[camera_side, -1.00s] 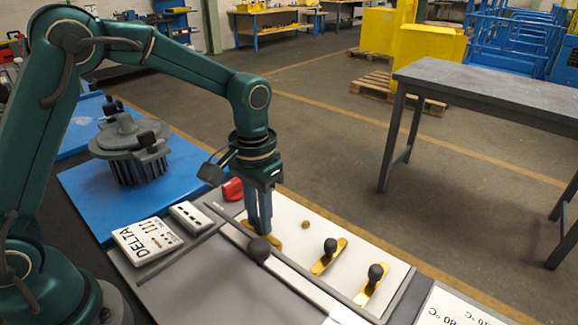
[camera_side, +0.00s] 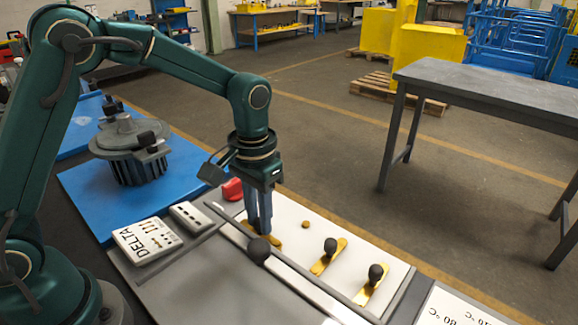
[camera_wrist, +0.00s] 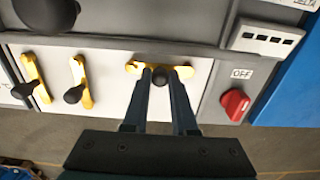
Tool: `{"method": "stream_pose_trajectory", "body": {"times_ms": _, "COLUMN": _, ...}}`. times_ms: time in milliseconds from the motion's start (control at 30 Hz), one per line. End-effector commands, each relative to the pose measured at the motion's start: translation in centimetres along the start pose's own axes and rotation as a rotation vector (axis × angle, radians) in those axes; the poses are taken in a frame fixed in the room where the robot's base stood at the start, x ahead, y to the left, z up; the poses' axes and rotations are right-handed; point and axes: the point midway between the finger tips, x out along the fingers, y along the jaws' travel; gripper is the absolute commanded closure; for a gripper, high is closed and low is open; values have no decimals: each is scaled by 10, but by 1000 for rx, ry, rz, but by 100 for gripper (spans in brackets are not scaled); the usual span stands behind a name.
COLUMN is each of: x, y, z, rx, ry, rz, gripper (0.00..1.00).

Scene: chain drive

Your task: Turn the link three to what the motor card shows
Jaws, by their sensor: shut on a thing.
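Three brass links with black knobs sit on a white panel (camera_side: 335,293). My gripper (camera_side: 267,229) points down at the link nearest the red switch (camera_side: 275,243) and is shut on its knob, which the fingers mostly hide. In the wrist view this gripped link (camera_wrist: 135,67) lies nearly along the panel's long edge. The middle link (camera_wrist: 79,70) and the end link (camera_wrist: 30,66) stand across the panel. No link numbers are readable. The motor card (camera_side: 147,241) reads DELTA and has three parallel bars; it lies left of the panel. The motor (camera_side: 137,165) stands behind it.
A red switch (camera_wrist: 235,104) sits beside an OFF label (camera_wrist: 242,73). A white block with dark slots (camera_side: 190,216) lies near the card. A dark rail with a black ball (camera_side: 258,251) runs along the panel's near side. A small brass stud (camera_side: 305,225) stands behind the links.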

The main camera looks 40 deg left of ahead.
Motion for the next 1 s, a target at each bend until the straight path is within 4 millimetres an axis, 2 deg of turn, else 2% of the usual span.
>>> {"method": "stream_pose_trajectory", "body": {"times_ms": 667, "x": -1, "y": 0, "z": -1, "rx": 16, "ry": 2, "rz": 0, "gripper": 100}}
{"method": "stream_pose_trajectory", "body": {"times_ms": 1000, "x": -1, "y": 1, "z": -9, "rx": 192, "ry": 2, "rz": 1, "gripper": 100}}
